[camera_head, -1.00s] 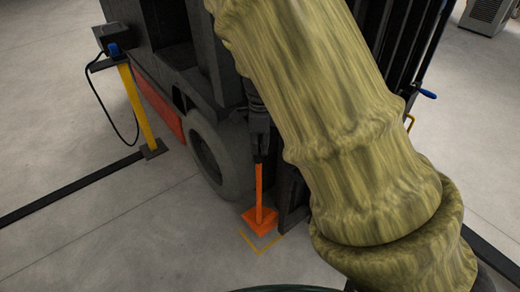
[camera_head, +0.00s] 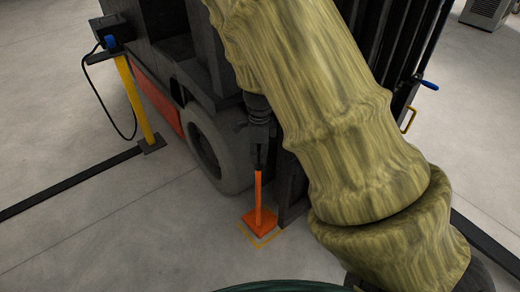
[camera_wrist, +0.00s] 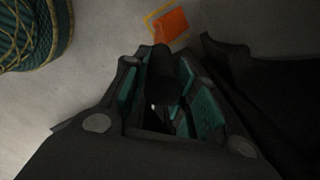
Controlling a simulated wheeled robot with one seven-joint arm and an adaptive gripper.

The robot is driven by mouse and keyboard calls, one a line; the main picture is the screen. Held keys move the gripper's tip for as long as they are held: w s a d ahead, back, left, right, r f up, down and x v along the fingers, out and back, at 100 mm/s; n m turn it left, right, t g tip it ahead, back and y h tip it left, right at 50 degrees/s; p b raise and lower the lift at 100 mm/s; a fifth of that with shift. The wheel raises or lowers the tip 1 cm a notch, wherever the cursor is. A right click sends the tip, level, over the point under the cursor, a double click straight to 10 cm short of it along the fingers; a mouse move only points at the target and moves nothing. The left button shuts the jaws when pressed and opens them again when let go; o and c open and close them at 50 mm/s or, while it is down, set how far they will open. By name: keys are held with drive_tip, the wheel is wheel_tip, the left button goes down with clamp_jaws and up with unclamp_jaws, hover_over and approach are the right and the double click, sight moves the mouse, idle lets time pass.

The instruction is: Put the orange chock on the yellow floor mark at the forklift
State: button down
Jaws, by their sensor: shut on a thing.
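The orange chock (camera_head: 260,222) has a flat foot and an upright orange handle. Its foot is at the yellow floor mark (camera_head: 262,243), a thin yellow outline on the floor, and covers part of it. I cannot tell whether the foot touches the floor. My gripper (camera_head: 260,163) is shut on the top of the handle, above the foot. In the wrist view the chock's orange foot (camera_wrist: 171,25) shows beyond the fingers, with the yellow line along its left side. The fingers (camera_wrist: 165,95) hide most of the handle. The forklift (camera_head: 190,80) stands just behind, its wheel (camera_head: 212,150) left of the handle.
A yellow post (camera_head: 135,100) with a box and a hanging cable stands at the left. A black strip (camera_head: 70,185) runs along the floor there. The forklift's dark mast (camera_head: 400,50) rises at the right. Open floor lies in front and left.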

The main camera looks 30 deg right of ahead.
drive_tip(key=shift+w+r, duration=0.1)
drive_tip(key=c, duration=1.1)
unclamp_jaws()
drive_tip(key=shift+c, duration=0.2)
wheel_tip(320, 180, up, 12)
drive_tip(key=p, duration=0.3)
